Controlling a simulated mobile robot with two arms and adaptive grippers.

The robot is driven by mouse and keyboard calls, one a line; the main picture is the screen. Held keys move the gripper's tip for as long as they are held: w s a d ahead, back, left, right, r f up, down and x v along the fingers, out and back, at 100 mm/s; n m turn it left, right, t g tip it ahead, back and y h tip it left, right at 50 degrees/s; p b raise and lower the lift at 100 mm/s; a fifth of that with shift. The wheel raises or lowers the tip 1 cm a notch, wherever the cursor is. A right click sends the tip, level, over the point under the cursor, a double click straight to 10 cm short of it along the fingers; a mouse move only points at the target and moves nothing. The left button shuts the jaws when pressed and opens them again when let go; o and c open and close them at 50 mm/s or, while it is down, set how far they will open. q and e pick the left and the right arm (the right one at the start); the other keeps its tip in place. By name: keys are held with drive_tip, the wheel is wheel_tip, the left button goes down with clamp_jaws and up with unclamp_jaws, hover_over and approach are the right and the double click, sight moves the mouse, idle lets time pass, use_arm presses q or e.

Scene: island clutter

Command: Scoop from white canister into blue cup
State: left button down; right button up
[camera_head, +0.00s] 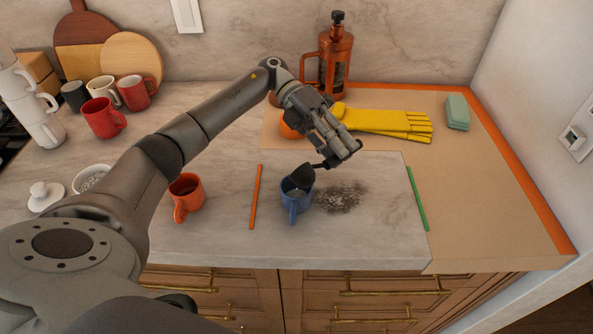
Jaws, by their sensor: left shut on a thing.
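My left gripper (338,150) is shut on a black scoop (304,175). The scoop's bowl is tilted over the mouth of the blue cup (296,205), which stands upright near the counter's front edge. Whether the scoop touches the rim I cannot tell. A patch of dark grains (341,197) lies on the counter just right of the cup. The white canister (90,178) stands open at the left with pale contents showing, partly hidden by my arm. A white lid (42,195) lies beside it. My right gripper is not in view.
An orange mug (186,197) stands left of an orange strip (256,196); a green strip (417,198) lies right. Yellow gloves (385,121), a copper French press (334,62) and a green sponge (457,112) are at the back. Several mugs crowd the back left. The right side is clear.

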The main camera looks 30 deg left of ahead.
use_arm(q)
drive_tip(key=y+p, duration=0.2)
drive_tip(key=shift+d+r+t+y+p, duration=0.15)
drive_tip(key=shift+r+t+y+p, duration=0.1)
drive_tip(key=shift+t+y+p, duration=0.15)
drive_tip(key=shift+s+d+f+y, duration=0.1)
drive_tip(key=shift+y, duration=0.3)
drive_tip(key=shift+f, duration=0.25)
